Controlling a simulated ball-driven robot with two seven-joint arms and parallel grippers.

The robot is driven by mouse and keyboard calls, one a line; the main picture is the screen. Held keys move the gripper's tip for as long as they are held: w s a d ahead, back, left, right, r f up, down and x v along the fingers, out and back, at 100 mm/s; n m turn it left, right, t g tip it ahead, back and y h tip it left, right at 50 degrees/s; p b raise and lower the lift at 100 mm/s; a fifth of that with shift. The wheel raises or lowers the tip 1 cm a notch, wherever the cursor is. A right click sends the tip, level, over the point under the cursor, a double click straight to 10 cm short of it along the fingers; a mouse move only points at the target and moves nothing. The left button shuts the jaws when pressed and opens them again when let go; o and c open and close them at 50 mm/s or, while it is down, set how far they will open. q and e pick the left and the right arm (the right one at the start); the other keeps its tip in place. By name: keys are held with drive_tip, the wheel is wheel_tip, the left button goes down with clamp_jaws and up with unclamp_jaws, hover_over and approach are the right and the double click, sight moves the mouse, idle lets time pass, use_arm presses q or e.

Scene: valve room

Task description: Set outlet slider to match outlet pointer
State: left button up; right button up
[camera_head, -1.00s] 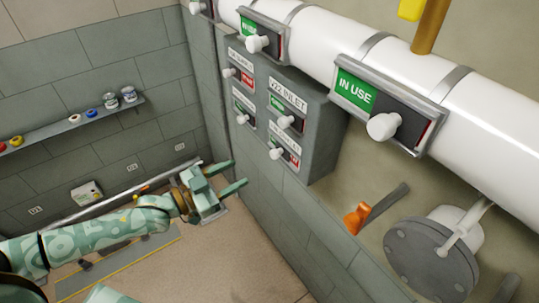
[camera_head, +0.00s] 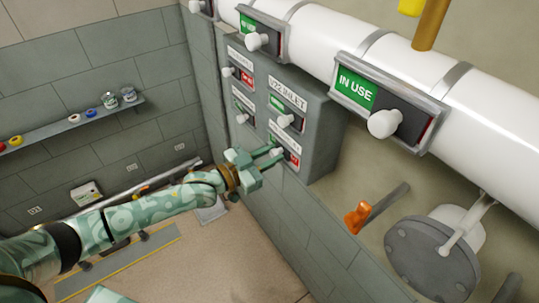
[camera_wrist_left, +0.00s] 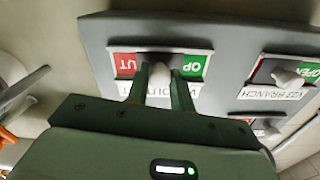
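The outlet slider (camera_wrist_left: 160,56) is on the grey panel in the left wrist view, upside down, with its label partly hidden. Its white knob (camera_wrist_left: 160,78) stands between a red field marked as shut and a green field marked as open, both partly showing. My left gripper (camera_head: 277,156) is at this lowest slider in the head view. It is open, with one finger on each side of the knob; whether they touch it I cannot tell. My right gripper is not in view. I cannot identify an outlet pointer for sure.
The panel (camera_head: 322,130) carries other sliders close by, including the V22 inlet (camera_head: 287,113). A white pipe (camera_head: 490,100) with more sliders runs above. An orange handle (camera_head: 357,217) and a round grey flange (camera_head: 430,255) are at the right.

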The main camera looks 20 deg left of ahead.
use_arm(q)
clamp_jaws()
drive_tip(key=shift+s+d+r+p, duration=0.2)
drive_tip(key=shift+s+d+p, duration=0.7)
drive_tip(key=shift+d+p, duration=0.25)
drive_tip(key=shift+s+d+f, duration=0.1)
drive_tip(key=shift+s+d, duration=0.05)
drive_tip(key=shift+d, duration=0.05)
drive_tip(key=shift+f, duration=0.15)
drive_tip(key=shift+o, duration=2.1)
unclamp_jaws()
drive_tip(key=o, duration=0.3)
